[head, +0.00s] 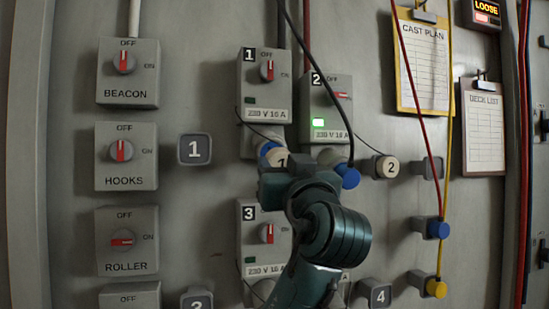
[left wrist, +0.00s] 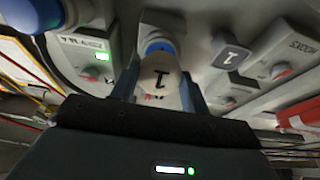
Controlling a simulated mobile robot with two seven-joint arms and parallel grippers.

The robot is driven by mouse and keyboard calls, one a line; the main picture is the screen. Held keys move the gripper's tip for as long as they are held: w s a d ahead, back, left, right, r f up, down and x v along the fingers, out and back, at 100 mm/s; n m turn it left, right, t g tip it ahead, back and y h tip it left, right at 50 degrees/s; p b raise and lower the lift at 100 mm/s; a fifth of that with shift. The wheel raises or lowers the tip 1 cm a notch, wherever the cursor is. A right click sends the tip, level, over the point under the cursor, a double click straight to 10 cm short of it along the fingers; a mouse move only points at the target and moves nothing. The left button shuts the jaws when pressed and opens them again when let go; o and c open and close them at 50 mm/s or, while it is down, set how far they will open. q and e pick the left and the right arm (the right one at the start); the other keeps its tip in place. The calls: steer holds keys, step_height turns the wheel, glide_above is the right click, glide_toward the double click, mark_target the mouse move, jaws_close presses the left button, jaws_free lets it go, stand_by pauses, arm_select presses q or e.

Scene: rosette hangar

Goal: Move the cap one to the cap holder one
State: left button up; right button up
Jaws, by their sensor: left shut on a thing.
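Cap one (head: 281,159) is a round beige cap marked 1, in front of the blue-ringed socket (head: 266,149) under supply box 1. In the left wrist view cap one (left wrist: 162,74) sits between the two fingers of my left gripper (left wrist: 160,88), with the blue ring behind it. I cannot tell whether cap and socket touch. My left gripper (head: 279,170) is shut on cap one and hides part of it in the head view. Cap holder one (head: 194,149), a grey square marked 1, is empty on the panel to the left; it also shows in the left wrist view (left wrist: 232,55). My right gripper is not in view.
A blue plug (head: 347,177) with a black cable sits under lit box 2 (head: 325,107), close to my gripper's right. Cap two (head: 387,168) is further right. Switch boxes, such as HOOKS (head: 126,156), line the left. Red and yellow cables hang at right.

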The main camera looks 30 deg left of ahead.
arm_select(q)
steer(key=shift+b+v, duration=0.45)
steer(key=shift+v, duration=0.7)
